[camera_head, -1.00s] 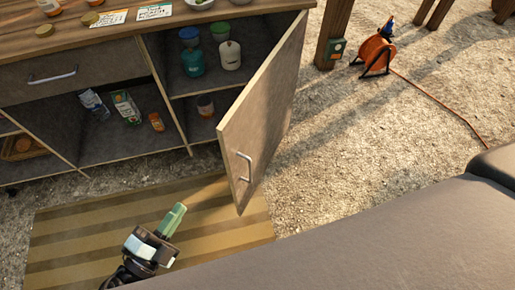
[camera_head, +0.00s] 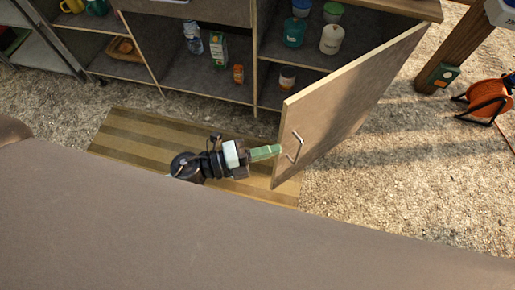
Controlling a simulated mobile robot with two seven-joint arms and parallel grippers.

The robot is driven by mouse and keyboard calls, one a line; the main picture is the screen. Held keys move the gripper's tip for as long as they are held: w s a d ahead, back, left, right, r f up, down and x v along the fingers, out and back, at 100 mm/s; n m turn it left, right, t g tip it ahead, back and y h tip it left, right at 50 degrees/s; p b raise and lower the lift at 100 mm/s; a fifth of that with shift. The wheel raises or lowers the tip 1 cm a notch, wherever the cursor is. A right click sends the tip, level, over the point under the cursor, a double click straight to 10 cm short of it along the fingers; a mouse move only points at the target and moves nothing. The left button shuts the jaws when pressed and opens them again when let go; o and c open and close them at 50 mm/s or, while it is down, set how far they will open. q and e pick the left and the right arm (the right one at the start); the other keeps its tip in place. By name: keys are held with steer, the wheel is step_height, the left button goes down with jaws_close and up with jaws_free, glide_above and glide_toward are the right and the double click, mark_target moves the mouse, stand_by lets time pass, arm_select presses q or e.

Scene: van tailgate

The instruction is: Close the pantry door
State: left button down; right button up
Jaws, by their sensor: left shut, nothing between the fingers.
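The pantry door (camera_head: 345,105) stands wide open, swung out from the right side of the cabinet. It has a metal bar handle (camera_head: 295,147) near its free edge. My left gripper (camera_head: 272,151) is shut and empty, its green fingers pointing right toward the door's lower free edge, close to the handle. I cannot tell whether the fingertips touch the door. The open compartment (camera_head: 273,75) behind the door holds several jars and canisters. My right gripper is not in view.
A striped mat (camera_head: 140,140) lies on the gravel below the cabinet. A milk carton (camera_head: 217,48) and a bottle stand in the middle compartment. A wooden post (camera_head: 455,50) and an orange cable reel (camera_head: 487,98) are at the right. Gravel right of the door is clear.

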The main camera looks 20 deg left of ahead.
mark_target(280, 134)
arm_select(q)
steer(key=w, duration=0.1)
steer(key=w+d, duration=0.1)
steer(key=w, duration=0.1)
steer(key=w+d, duration=0.1)
steer(key=shift+w+d, duration=0.2)
steer(key=shift+w, duration=0.1)
steer(key=shift+w+a, duration=0.3)
steer(key=shift+a, duration=0.1)
steer(key=shift+w+a, duration=0.1)
steer(key=shift+a, duration=0.05)
